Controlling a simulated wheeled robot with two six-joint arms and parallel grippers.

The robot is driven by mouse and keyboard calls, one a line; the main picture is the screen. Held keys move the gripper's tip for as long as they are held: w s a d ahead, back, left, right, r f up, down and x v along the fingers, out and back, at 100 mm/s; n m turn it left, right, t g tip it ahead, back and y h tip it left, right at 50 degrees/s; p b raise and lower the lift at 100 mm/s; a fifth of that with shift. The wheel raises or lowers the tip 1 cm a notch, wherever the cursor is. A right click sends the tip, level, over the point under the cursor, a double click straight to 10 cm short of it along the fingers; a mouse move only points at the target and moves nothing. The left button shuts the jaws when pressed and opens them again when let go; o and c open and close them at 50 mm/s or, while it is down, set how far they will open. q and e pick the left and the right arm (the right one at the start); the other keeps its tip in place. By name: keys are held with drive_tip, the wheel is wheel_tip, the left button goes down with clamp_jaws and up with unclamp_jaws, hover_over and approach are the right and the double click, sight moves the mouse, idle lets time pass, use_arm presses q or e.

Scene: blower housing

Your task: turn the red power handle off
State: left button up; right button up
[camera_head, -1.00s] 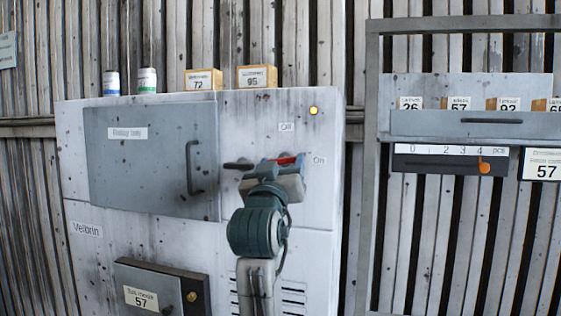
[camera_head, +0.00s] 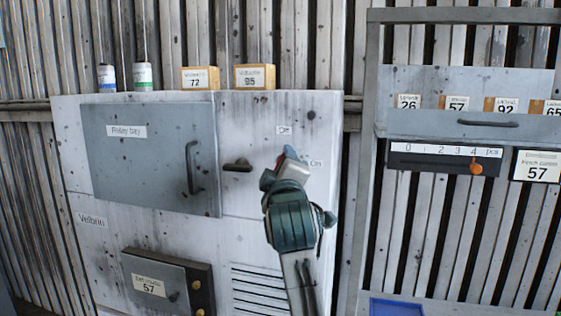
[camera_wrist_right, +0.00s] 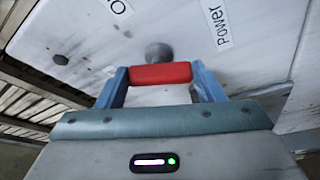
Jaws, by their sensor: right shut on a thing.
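The red power handle (camera_wrist_right: 160,74) lies between the two blue fingers of my right gripper (camera_wrist_right: 162,86) in the wrist view. The fingers touch its two ends, so the gripper is shut on it. A grey round knob (camera_wrist_right: 158,52) sits just beyond the handle. The round lamp (camera_head: 311,114) above is dark. My left gripper is not in view.
The white cabinet (camera_head: 240,200) has a grey door (camera_head: 150,165) and a dark lever (camera_head: 238,165) left of my gripper. Two cans and two boxes stand on its top. A grey rack (camera_head: 372,200) with a drawer stands to the right.

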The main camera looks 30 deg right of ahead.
drive_tip(key=n+g+y, duration=0.1)
drive_tip(key=n, duration=0.4)
drive_tip(key=shift+r, duration=0.15)
drive_tip(key=shift+n, duration=0.3)
idle(0.3)
drive_tip(key=o, duration=1)
drive_tip(key=b+v, duration=0.2)
drive_tip(key=v, duration=0.3)
drive_tip(key=b+v, duration=0.2)
drive_tip(key=v, duration=0.4)
drive_tip(key=shift+d+r, duration=0.1)
drive_tip(key=shift+r, duration=0.15)
